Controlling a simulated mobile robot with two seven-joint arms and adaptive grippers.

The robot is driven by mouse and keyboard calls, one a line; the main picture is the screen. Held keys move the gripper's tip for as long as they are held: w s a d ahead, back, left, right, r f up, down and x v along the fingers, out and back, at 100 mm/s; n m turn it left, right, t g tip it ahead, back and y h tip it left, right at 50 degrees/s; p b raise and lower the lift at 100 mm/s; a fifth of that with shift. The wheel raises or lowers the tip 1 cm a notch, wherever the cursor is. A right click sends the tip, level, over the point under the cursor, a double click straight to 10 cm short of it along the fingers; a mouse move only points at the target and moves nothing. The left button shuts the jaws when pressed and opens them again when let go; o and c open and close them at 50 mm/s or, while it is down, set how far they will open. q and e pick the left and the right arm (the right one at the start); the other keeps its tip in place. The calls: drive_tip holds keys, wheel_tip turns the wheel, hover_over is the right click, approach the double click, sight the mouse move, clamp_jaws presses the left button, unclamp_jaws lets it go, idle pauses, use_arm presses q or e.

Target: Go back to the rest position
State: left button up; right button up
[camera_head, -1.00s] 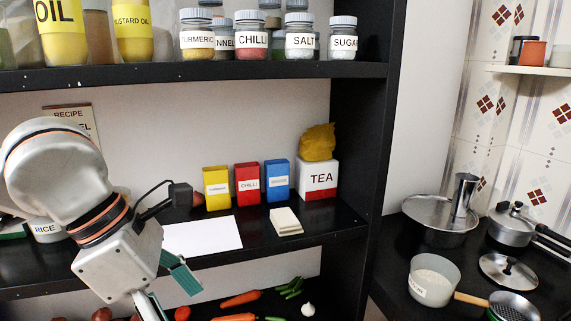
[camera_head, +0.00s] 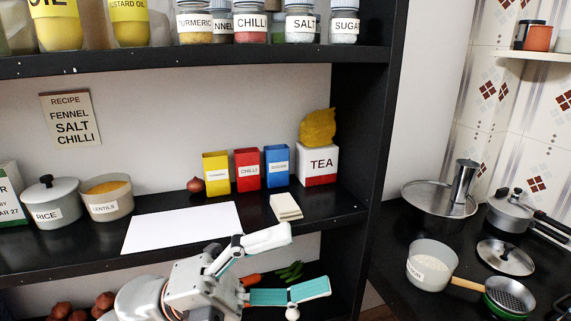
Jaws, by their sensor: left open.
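My left gripper (camera_head: 300,264) is in the lower middle of the head view, in front of the lower shelves. Its two fingers with teal pads are spread wide and point right, with nothing between them. It is below and in front of the middle shelf's edge. My right gripper is not in view.
The middle shelf (camera_head: 60,262) holds a rice pot (camera_head: 52,203), a lentils pot (camera_head: 107,197), a white sheet (camera_head: 182,228), spice boxes (camera_head: 247,169) and a tea box (camera_head: 317,165). Jars (camera_head: 251,24) stand above. Pans (camera_head: 431,267) stand on the right counter.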

use_arm(q)
drive_tip(key=w+a+f+n+t+y, duration=0.25)
drive_tip(key=w+f+n+t, duration=0.2)
drive_tip(key=n+t, duration=0.35)
drive_tip(key=w+a+f+n+t+y, duration=0.1)
drive_tip(key=w+a+f+n+t, duration=0.3)
drive_tip(key=n+t, duration=0.35)
drive_tip(key=w+a+f+n+t+y, duration=0.2)
drive_tip(key=a+f+n+y, duration=0.1)
drive_tip(key=f+n+y, duration=0.4)
drive_tip(key=w+a+f+n+t+y, duration=0.1)
drive_tip(key=a+f+n+y, duration=0.2)
drive_tip(key=f+n, duration=0.35)
drive_tip(key=s+a+f+n+g+y, duration=0.2)
drive_tip(key=s+f, duration=0.3)
drive_tip(key=f, duration=0.5)
drive_tip(key=s+a+f+n+g+y, duration=0.2)
drive_tip(key=s+a+f, duration=0.2)
drive_tip(key=f, duration=0.6)
drive_tip(key=s+a+f+n+g+y, duration=0.2)
drive_tip(key=s+a+f+g+y, duration=0.1)
drive_tip(key=s+f, duration=0.4)
wheel_tip(320, 180, down, 3)
drive_tip(key=shift+s+f+p, duration=0.1)
drive_tip(key=shift+s+p, duration=0.2)
drive_tip(key=shift+p, duration=0.05)
drive_tip(key=shift+a, duration=0.1)
